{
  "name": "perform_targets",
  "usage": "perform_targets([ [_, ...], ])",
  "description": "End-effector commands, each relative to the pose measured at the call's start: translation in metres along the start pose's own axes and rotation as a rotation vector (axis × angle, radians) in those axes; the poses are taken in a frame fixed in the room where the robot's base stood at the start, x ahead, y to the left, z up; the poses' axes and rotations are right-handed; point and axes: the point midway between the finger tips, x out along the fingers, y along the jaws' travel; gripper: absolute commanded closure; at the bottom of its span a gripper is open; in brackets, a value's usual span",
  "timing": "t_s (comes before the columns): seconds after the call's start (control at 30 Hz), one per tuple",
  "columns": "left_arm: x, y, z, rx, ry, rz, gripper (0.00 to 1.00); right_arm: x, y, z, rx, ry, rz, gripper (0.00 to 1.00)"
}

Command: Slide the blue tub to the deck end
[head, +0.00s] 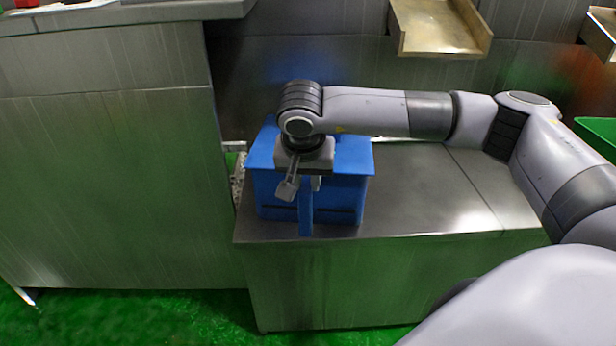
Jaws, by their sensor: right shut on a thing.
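The blue tub (345,190) stands upright at the left end of the low metal deck (420,195), close to the deck's left edge. My right gripper (303,190) comes down from above at the tub's near side and is shut on the tub's wall or rim. The arm's wrist hides the middle of the tub's top. My left gripper is not in the head view.
A tall metal cabinet (110,180) stands left of the deck, with a narrow gap between. A tan chute (437,28) juts out above the back. A green bin (597,138) is at the right. The deck right of the tub is clear. The floor (150,320) is green.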

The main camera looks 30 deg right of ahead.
Motion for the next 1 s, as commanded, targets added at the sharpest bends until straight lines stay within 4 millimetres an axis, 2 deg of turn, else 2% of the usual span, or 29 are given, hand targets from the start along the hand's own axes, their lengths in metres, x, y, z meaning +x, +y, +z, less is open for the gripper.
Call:
perform_targets([
  [0.03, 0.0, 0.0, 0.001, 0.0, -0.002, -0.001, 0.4, 0.002, 0.0, 0.002, -0.002, -0.006, 0.003, 0.67],
  [0.1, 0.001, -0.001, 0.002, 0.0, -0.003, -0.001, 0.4, 0.002, 0.0, 0.002, -0.002, -0.005, 0.002, 0.47],
  [0.43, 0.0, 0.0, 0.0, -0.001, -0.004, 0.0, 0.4, -0.003, 0.0, 0.0, 0.0, -0.001, -0.001, 0.47],
  [0.63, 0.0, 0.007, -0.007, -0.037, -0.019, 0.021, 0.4, -0.034, -0.001, -0.002, -0.001, 0.0, -0.004, 0.47],
  [0.8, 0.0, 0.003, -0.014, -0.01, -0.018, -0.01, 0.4, -0.059, -0.001, -0.001, -0.001, -0.001, -0.001, 0.47],
  [1.0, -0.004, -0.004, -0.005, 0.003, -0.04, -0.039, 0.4, -0.071, 0.0, 0.001, -0.002, -0.003, 0.001, 0.47],
])
